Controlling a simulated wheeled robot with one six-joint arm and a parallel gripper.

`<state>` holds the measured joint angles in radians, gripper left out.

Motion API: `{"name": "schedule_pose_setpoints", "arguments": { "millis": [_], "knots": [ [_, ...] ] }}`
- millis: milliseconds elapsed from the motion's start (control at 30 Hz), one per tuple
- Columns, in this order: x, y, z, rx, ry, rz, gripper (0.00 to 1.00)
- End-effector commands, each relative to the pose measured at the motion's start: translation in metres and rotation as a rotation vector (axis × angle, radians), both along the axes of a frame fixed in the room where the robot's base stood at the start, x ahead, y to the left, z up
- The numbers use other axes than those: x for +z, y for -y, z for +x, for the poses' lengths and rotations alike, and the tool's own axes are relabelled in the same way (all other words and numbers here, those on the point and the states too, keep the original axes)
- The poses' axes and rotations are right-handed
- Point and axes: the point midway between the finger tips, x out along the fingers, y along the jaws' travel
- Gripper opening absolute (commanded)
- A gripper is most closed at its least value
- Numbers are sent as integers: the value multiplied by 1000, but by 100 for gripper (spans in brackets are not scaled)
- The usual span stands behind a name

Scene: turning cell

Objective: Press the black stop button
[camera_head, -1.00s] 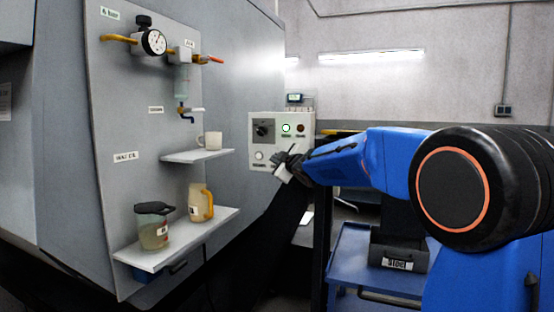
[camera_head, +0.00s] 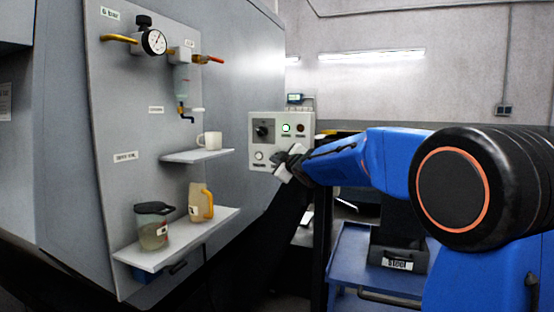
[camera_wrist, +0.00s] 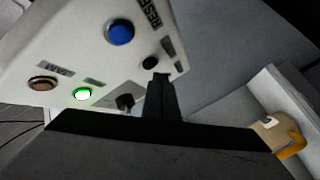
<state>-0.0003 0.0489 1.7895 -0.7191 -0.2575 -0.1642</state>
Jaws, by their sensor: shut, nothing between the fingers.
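The black button (camera_wrist: 151,62) shows in the wrist view on the pale control panel (camera_wrist: 60,50), close to a blue button (camera_wrist: 120,32). My gripper (camera_wrist: 160,78) is shut and empty, its tips just below the black button in that picture. I cannot tell whether they touch the panel. In the head view my gripper (camera_head: 278,159) is in front of the lower part of the control panel (camera_head: 283,117) and hides some of it. A pale round button (camera_head: 259,155) shows left of the gripper there.
The panel also has a black selector knob (camera_head: 263,130), a lit green lamp (camera_head: 286,128) and a dark red lamp (camera_head: 300,128). Left of it, shelves hold a white cup (camera_head: 209,140), a yellow-handled jug (camera_head: 199,203) and a dark-lidded jug (camera_head: 153,226). A blue cart (camera_head: 345,260) stands below my arm.

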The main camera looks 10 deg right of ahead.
Motion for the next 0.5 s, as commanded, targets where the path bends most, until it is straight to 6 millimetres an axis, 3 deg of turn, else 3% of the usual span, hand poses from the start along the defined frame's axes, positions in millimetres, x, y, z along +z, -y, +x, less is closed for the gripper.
{"name": "schedule_pose_setpoints", "arguments": {
  "millis": [500],
  "knots": [
    [0, 5, 6, -1, -1, 0, 0]
  ]
}}
